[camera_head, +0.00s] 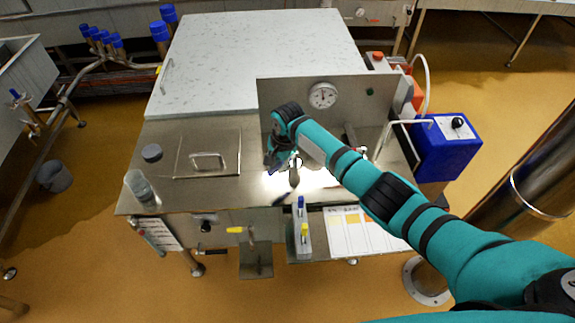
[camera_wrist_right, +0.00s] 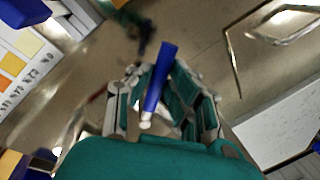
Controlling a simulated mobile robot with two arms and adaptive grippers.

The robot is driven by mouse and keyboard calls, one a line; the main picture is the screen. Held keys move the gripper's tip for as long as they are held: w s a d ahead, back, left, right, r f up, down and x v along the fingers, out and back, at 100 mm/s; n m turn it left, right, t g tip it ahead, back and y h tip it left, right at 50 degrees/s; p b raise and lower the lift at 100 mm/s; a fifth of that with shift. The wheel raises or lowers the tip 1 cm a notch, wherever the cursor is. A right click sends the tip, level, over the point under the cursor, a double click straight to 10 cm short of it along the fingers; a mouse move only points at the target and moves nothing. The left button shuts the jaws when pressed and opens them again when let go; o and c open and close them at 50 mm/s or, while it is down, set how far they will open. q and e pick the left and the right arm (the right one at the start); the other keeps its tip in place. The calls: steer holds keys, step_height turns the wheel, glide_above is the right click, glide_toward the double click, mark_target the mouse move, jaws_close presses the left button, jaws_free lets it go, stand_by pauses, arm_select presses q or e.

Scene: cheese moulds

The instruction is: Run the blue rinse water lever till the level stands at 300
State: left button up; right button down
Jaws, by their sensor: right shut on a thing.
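My right gripper (camera_head: 277,158) is low over the steel worktop, in front of the upright panel. In the right wrist view its fingers (camera_wrist_right: 160,90) are closed around a blue lever handle (camera_wrist_right: 157,76), which stands between them with a pale lower end. In the head view the gripper hides most of this lever. A clear vessel (camera_head: 139,187) stands at the worktop's left front corner; I cannot read any level in it. The left gripper is not in view.
A round dial (camera_head: 322,96) is on the upright panel; its figures are too small to read. A blue box (camera_head: 447,148) is at the right.

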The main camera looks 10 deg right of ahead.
steer(key=shift+w+a+m+h+b, duration=0.25)
steer(key=shift+w+m+b, duration=0.55)
steer(key=shift+m, duration=0.55)
steer(key=shift+w+a+m+h+b, duration=0.25)
steer(key=shift+w+m+b, duration=0.55)
steer(key=shift+m, duration=0.5)
steer(key=shift+w+a+m+h+b, duration=0.15)
steer(key=shift+w+m+h+b, duration=0.3)
steer(key=shift+w+m, duration=0.7)
steer(key=shift+s, duration=0.2)
steer(key=c, duration=1.2)
jaws_free()
steer(key=shift+c, duration=0.2)
step_height(320, 180, up, 12)
steer(key=s, duration=0.2)
steer(key=shift+s, duration=0.15)
steer(key=shift+a+f, duration=0.1)
